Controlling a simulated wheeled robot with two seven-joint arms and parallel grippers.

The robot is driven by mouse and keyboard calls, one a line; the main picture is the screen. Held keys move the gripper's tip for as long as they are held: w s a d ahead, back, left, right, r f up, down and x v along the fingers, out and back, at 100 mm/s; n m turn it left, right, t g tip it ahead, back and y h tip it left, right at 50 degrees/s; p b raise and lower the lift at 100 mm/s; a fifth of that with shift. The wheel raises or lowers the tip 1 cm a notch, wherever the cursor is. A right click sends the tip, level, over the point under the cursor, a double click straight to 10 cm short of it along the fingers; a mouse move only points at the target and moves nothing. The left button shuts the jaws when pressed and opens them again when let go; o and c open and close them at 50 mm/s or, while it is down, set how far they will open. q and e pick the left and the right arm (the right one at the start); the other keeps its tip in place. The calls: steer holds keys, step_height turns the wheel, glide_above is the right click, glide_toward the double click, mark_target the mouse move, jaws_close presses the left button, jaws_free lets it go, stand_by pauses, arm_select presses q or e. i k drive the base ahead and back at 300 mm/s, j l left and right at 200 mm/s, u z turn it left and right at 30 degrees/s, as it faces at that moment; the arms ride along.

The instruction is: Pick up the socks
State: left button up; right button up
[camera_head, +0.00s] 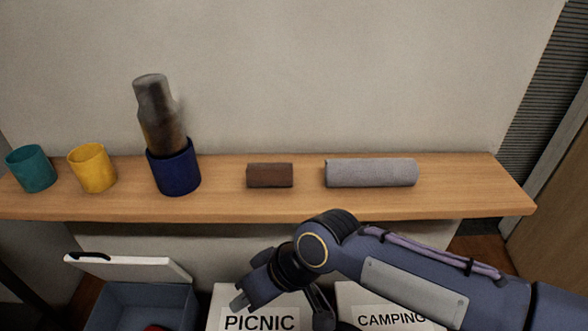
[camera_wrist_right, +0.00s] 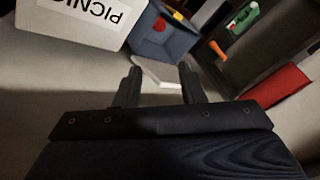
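No item is plainly recognisable as socks. A small brown rolled or folded item (camera_head: 270,175) lies on the wooden shelf, and a longer grey fabric roll (camera_head: 371,172) lies to its right; I cannot tell whether either is the socks. My right gripper (camera_head: 280,306) is below the shelf's front edge, in front of the PICNIC box, pointing down and well apart from both items. In the right wrist view its two fingers (camera_wrist_right: 160,78) are spread with nothing held between them. My left gripper is not in view.
The shelf (camera_head: 300,207) also holds a teal cup (camera_head: 31,169), a yellow cup (camera_head: 92,168) and a dark blue cup (camera_head: 175,172) with a grey-brown bottle (camera_head: 156,112). Below are a blue-grey bin (camera_head: 150,306), a PICNIC box (camera_head: 258,320) and a CAMPING box (camera_head: 392,317).

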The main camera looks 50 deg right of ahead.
mark_target(262, 175)
steer(key=z, duration=1.6)
steer(key=l+u, duration=0.2)
steer(key=j, duration=0.1)
